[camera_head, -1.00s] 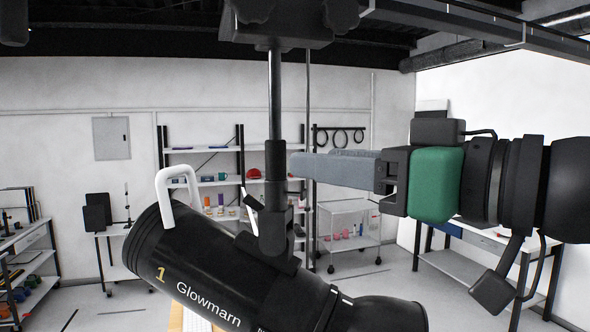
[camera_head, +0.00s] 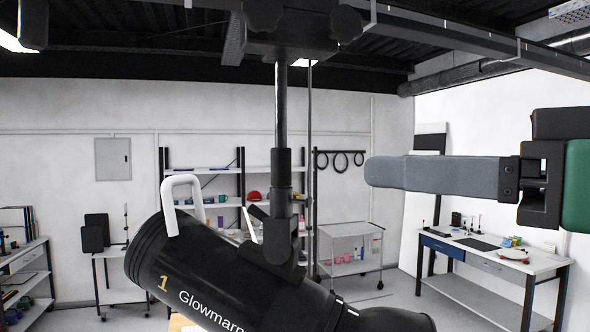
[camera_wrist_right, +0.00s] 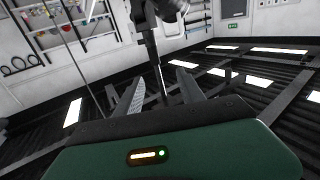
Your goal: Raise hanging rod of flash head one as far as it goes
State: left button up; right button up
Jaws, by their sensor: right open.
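Flash head one (camera_head: 200,275), a black cylinder marked "1 Glowmarn" with a white handle, hangs tilted at lower centre in the head view. Its hanging rod has a thin upper part (camera_head: 281,110) below a black overhead mount (camera_head: 290,35) and a thicker lower sleeve (camera_head: 281,180). A stretch of thin rod is bare. My right gripper (camera_head: 370,172) is open and empty, well to the right of the rod, its grey fingers pointing left. In the right wrist view the rod (camera_wrist_right: 155,70) shows beyond and between its two fingers (camera_wrist_right: 158,88). My left gripper is out of view.
Overhead rails (camera_head: 470,35) cross above the arm. A thin vertical pole or cable (camera_head: 310,120) stands just right of the rod. Shelves (camera_head: 210,170), a wire cart (camera_head: 350,250) and a workbench (camera_head: 490,260) are in the background.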

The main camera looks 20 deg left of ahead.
jog(key=v, duration=0.5)
jog(key=shift+s+d, duration=0.1)
jog(key=shift+d, duration=0.15)
jog(key=shift+a, duration=0.15)
jog(key=p+v, duration=0.2)
jog(key=v, duration=1.5)
jog(key=shift+f, duration=0.15)
